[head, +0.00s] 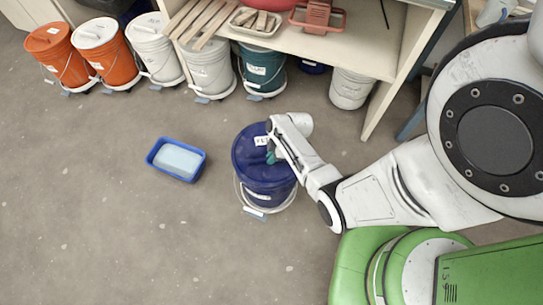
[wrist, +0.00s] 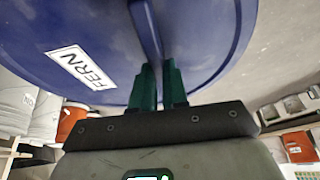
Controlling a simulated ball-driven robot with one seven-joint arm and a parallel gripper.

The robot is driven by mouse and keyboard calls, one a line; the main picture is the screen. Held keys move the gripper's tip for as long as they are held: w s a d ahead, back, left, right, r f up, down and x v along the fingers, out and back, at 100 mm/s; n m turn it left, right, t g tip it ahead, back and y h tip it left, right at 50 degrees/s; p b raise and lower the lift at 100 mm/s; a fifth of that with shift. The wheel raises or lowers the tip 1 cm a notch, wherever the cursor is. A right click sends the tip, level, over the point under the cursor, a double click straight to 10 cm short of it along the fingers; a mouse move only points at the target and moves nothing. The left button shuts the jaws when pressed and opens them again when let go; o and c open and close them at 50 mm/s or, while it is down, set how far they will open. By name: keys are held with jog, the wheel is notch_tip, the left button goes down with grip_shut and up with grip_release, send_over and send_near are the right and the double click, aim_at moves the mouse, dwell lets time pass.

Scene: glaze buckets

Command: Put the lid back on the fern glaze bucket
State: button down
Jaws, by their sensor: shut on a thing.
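The fern lid (head: 246,145) is a round dark blue disc with a white label. In the wrist view the lid (wrist: 205,35) fills the upper part, and its label reads FERN. My gripper (head: 271,156) is shut on the raised rib across the lid's top; its green fingers (wrist: 160,85) pinch the rib from both sides. The fern bucket (head: 268,199), dark blue with a wire handle and a white tag low in front, stands on the floor directly under the lid. The lid hides the bucket's mouth, and I cannot tell whether it touches the rim.
A blue tub (head: 178,160) with pale blue contents sits on the floor to the left. Orange, white and teal buckets (head: 262,70) line the back by a shelf (head: 330,58). A white bucket (head: 350,89) stands under the shelf.

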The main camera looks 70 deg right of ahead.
jog(key=shift+f+b, duration=0.8)
jog(key=shift+b, duration=0.05)
dwell(1.7)
dwell(0.4)
jog(key=c, duration=0.6)
grip_release()
jog(key=shift+r, duration=0.1)
jog(key=shift+r+p, duration=3.2)
jog(key=shift+r, duration=0.25)
grip_shut()
